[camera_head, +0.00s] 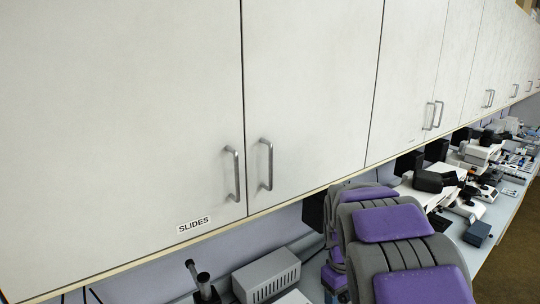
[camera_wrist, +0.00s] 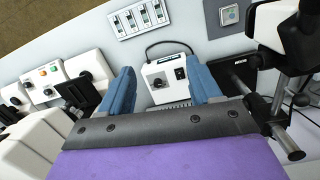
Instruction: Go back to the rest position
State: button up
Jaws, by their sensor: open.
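My gripper (camera_wrist: 161,82) shows in the wrist view as two blue fingers spread apart, with nothing held between them. Beyond the fingers is a white control box (camera_wrist: 165,80) with a black knob and a cable, on the bench. My purple and grey arm rises at the lower right of the head view; the fingers cannot be made out there. A white and black microscope (camera_head: 436,181) stands on the bench beyond my arm. White and black equipment (camera_wrist: 292,42) is close at the right of the wrist view.
White wall cabinets (camera_head: 310,90) with metal handles and a SLIDES label overhang the bench. A grey vented box (camera_head: 266,277) sits below them, left of my arm. More instruments line the bench (camera_head: 508,212) at the right. A panel of switches (camera_wrist: 141,17) is at the top of the wrist view.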

jog(key=s+a+f+m+b, duration=0.1)
jog(key=s+m+b, duration=0.1)
jog(key=s, duration=1.4)
jog(key=s+a+f+m+y+b, duration=0.1)
jog(key=s+a+m, duration=0.1)
jog(key=s, duration=1.4)
jog(key=shift+a+m+g+b, duration=0.3)
jog(key=shift+m+g+b, duration=0.1)
jog(key=shift+m, duration=0.4)
